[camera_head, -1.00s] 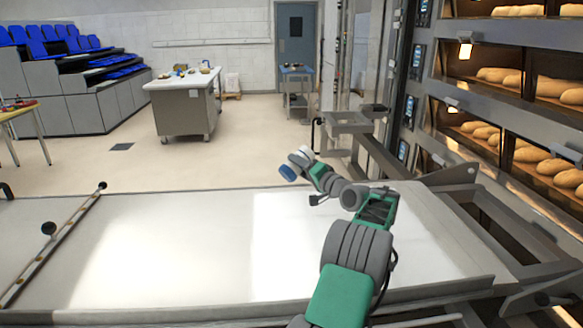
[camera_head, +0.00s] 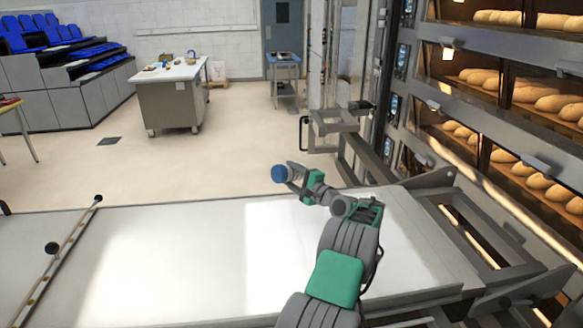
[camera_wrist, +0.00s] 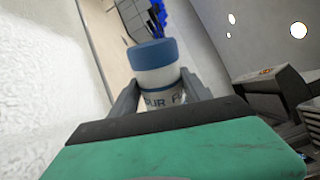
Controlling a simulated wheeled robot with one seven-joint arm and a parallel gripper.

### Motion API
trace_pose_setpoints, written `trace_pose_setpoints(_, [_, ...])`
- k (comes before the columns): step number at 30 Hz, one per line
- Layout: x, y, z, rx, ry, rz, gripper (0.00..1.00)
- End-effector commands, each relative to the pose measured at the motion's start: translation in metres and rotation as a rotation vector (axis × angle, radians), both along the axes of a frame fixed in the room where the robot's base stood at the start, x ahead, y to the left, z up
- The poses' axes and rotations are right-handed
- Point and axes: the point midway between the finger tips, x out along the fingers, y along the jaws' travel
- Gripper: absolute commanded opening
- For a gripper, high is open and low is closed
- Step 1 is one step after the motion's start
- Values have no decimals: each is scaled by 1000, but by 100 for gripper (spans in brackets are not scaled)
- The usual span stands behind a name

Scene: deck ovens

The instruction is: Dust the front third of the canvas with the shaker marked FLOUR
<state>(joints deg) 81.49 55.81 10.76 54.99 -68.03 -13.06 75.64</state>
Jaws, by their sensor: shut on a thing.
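The shaker (camera_wrist: 153,75) is a white cylinder with a blue lid and a blue band, with partly hidden lettering that reads like "OUR F". My gripper (camera_wrist: 160,98) is shut on it, one finger on each side. In the head view the blue end of the shaker (camera_head: 280,174) shows at the tip of my gripper (camera_head: 294,178), facing left toward the camera. The pale canvas (camera_head: 190,262) lies flat across the lower part of the head view. My gripper is over its far edge, right of centre. No flour is clearly visible on the canvas.
Deck ovens (camera_head: 480,95) with loaves stand along the right. A metal frame (camera_head: 470,235) joins the canvas's right end. A rail with black knobs (camera_head: 60,250) crosses its left part. A steel table (camera_head: 170,90) stands beyond on open floor.

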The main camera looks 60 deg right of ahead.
Motion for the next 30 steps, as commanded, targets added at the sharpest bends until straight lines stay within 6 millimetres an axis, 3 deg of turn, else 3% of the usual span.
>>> trace_pose_setpoints(1, [0, 0, 8, 58, -19, 0, 4])
trace_pose_setpoints(5, [0, 1, 9, 284, -88, 1, 4])
trace_pose_setpoints(18, [12, 40, 41, 1103, -342, 1, 4])
trace_pose_setpoints(24, [14, 46, 47, 1249, -387, 1, 4])
trace_pose_setpoints(30, [14, 46, 47, 1256, -389, 1, 4])
